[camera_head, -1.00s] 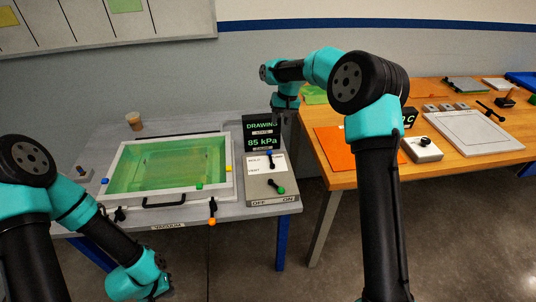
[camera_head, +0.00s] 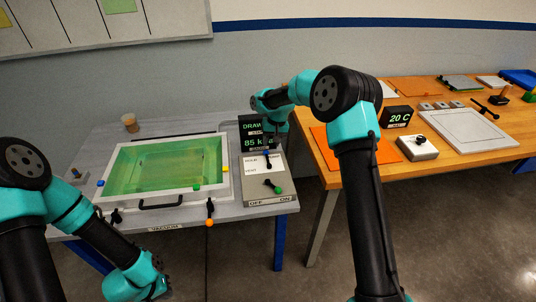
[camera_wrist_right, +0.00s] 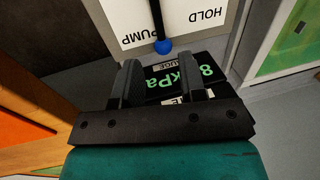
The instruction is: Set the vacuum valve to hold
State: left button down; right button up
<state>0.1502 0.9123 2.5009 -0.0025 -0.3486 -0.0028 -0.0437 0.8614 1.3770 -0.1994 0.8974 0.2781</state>
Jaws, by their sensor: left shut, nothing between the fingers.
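The vacuum valve is a black lever with a blue knob (camera_head: 267,154) on a pale panel (camera_head: 284,186) right of the resin bath. In the right wrist view the blue knob (camera_wrist_right: 164,46) points out between the HOLD and PUMP labels, close beside PUMP. My right gripper (camera_wrist_right: 163,82) is open and empty, its fingers apart just short of the knob, over the gauge display (camera_wrist_right: 178,76). In the head view my right wrist partly covers the gauge (camera_head: 250,143), which reads 85 kPa. My left gripper (camera_head: 160,292) is low at the front, shut and away from the panel, mostly hidden.
The framed green bath (camera_head: 164,202) stands left of the panel. A green-knobbed switch (camera_head: 277,189) sits below the valve, marked OFF and ON. A cup (camera_head: 130,123) stands behind the bath. The wooden table (camera_head: 450,167) at right holds a 20 C display (camera_head: 398,117) and other items.

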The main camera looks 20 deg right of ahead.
aim_at(267, 156)
jog(key=f, duration=0.3)
jog(key=a+f, duration=0.1)
jog(key=f, duration=0.3)
jog(key=shift+a, duration=0.15)
jog(key=shift+c, duration=0.2)
jog(key=shift+r, duration=0.1)
grip_shut()
jog(key=shift+w+r, duration=0.1)
jog(key=shift+w, duration=0.05)
